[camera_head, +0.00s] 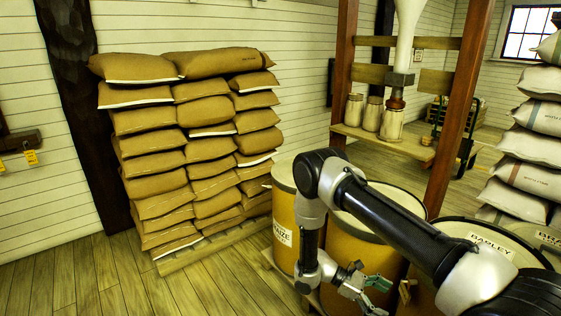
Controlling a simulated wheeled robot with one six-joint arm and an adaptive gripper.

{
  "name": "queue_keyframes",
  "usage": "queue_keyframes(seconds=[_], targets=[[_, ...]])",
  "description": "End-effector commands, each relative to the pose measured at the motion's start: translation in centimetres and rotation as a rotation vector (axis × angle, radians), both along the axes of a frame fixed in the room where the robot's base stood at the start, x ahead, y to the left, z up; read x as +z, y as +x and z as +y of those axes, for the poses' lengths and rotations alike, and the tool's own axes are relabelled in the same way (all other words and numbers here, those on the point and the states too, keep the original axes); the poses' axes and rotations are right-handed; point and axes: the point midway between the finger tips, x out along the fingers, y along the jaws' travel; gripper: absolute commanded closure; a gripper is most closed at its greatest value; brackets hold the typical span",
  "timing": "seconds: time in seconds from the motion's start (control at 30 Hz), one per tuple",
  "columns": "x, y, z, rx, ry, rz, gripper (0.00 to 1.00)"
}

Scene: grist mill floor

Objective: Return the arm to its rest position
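My arm reaches in from the lower right corner, bends at an elbow above the drums and folds back down. My gripper (379,296) hangs low in front of the drums, pointing right. Its greenish fingertips look apart, with nothing seen between them. Part of the gripper is cut off near the bottom edge of the picture.
Tan drums, one labelled maize (283,236) and one labelled barley (490,240), stand close around my arm. Brown sacks (210,150) are stacked on a pallet at left. Jars (392,122) stand on a wooden shelf behind. Pale sacks (530,150) are piled at right. The left floor is clear.

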Motion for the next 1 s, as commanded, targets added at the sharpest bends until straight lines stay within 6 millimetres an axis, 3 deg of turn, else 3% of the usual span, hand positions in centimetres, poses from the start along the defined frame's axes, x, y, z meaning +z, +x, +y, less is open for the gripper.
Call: queue_keyframes(seconds=[0.27,0.5,0.8,1.0], targets=[[12.3,0.0,1.5,-0.266,0.194,-0.234,0.06],[22.5,-1.5,1.6,-0.474,0.366,-0.468,0.06],[33.1,-5.7,0.5,-0.683,0.574,-0.777,0.06],[38.4,-9.4,-0.6,-0.786,0.704,-0.99,0.06]])
